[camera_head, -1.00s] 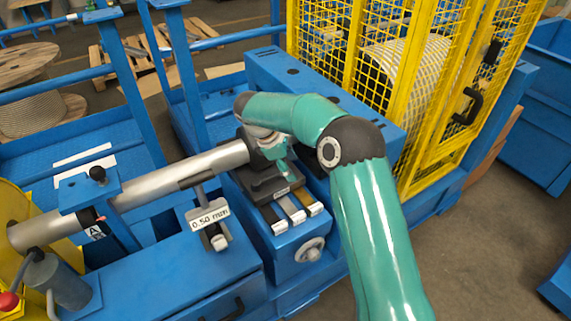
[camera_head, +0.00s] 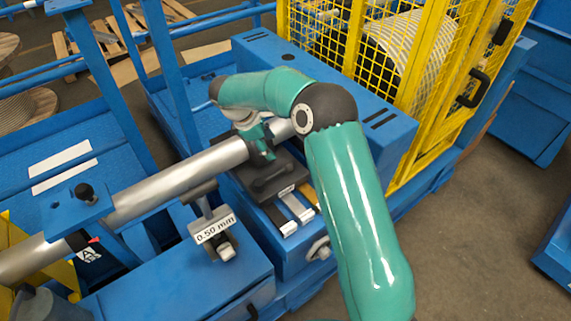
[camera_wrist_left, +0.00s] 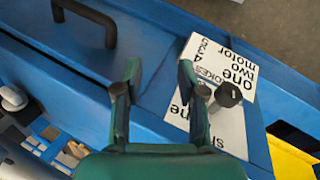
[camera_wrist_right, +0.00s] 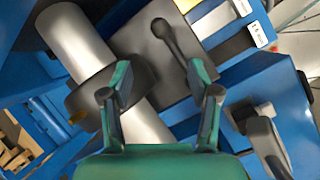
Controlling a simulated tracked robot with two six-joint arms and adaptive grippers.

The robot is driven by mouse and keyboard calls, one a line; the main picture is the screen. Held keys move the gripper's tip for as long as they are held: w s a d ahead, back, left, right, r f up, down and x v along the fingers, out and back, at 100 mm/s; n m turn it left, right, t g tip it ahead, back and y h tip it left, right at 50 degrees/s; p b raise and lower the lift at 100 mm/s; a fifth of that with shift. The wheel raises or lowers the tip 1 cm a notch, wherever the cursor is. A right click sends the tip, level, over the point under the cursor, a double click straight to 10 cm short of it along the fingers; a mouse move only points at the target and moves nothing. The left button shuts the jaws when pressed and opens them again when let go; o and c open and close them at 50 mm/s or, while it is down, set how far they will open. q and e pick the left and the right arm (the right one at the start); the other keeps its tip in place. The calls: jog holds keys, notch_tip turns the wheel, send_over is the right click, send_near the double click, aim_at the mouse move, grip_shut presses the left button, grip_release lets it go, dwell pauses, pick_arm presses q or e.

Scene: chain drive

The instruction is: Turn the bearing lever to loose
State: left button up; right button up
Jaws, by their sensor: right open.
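The bearing lever, a dark arm with a round knob (camera_wrist_right: 161,29), lies over a dark grey bearing block in the right wrist view. The block (camera_head: 285,168) and lever (camera_head: 272,183) also show in the head view. My right gripper (camera_wrist_right: 158,80) is open and empty. Its fingertips are just short of the lever, whose lower end is partly behind one finger. In the head view my right gripper (camera_head: 262,142) is over the back of the block, beside the silver shaft (camera_head: 175,182). My left gripper (camera_wrist_left: 159,75) is open and empty over a blue surface.
A dark collar (camera_wrist_right: 88,96) surrounds the shaft close to my right fingers. A 0.50 mm sign (camera_head: 213,229) stands in front of the shaft. A yellow mesh cage (camera_head: 345,40) stands behind. A black knob (camera_wrist_left: 228,94) and printed sheets are near my left gripper.

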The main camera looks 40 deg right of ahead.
aim_at(286, 165)
jog(key=p+x, duration=0.1)
jog(key=x, duration=1.2)
jog(key=shift+s+d+f+p, duration=0.15)
jog(key=shift+s+f+p, duration=0.05)
jog(key=shift+p, duration=0.15)
grip_shut()
